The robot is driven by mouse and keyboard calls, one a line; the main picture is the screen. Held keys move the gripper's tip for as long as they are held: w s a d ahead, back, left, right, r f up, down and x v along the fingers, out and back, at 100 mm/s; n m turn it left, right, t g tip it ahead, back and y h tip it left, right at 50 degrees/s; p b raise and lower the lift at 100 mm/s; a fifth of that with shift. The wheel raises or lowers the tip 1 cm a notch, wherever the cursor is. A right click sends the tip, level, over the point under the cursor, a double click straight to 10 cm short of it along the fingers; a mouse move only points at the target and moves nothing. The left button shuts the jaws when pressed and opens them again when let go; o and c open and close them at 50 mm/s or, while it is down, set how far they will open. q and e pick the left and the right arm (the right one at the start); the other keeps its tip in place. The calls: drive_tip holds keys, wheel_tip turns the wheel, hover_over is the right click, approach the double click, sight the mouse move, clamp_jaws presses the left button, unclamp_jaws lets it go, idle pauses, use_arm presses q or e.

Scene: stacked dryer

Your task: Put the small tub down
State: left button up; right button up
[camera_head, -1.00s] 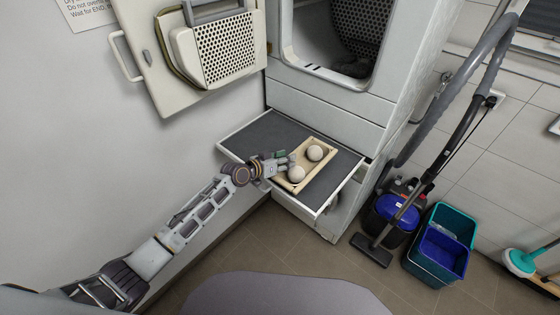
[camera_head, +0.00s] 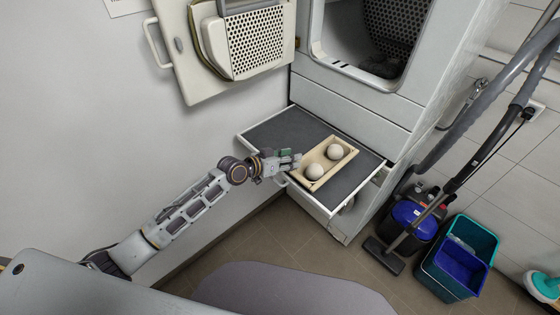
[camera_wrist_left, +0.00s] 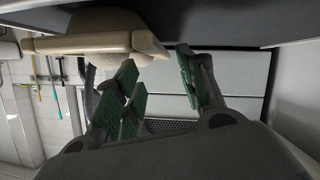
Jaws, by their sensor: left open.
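The small tub (camera_head: 321,156) is a shallow beige tray with two pale balls (camera_head: 314,172) in it. It rests on the dark grey top of the pulled-out shelf (camera_head: 284,127) under the dryer. My left gripper (camera_head: 298,159) is at the tub's left side, fingers pointing towards it; it is open and empty. In the left wrist view the tub's rim (camera_wrist_left: 90,43) crosses the upper left, and the green-padded fingers (camera_wrist_left: 160,88) are spread just beside it. Whether a fingertip still touches the rim I cannot tell. My right gripper is out of view.
The dryer's open drum (camera_head: 372,40) is above the shelf, its door (camera_head: 245,45) swung open at left. A vacuum cleaner (camera_head: 410,220) and a teal bucket with a blue one inside (camera_head: 459,262) stand on the floor at right.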

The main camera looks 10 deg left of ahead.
use_arm(q)
drive_tip(key=v, duration=0.4)
drive_tip(key=shift+s, duration=0.15)
idle(0.5)
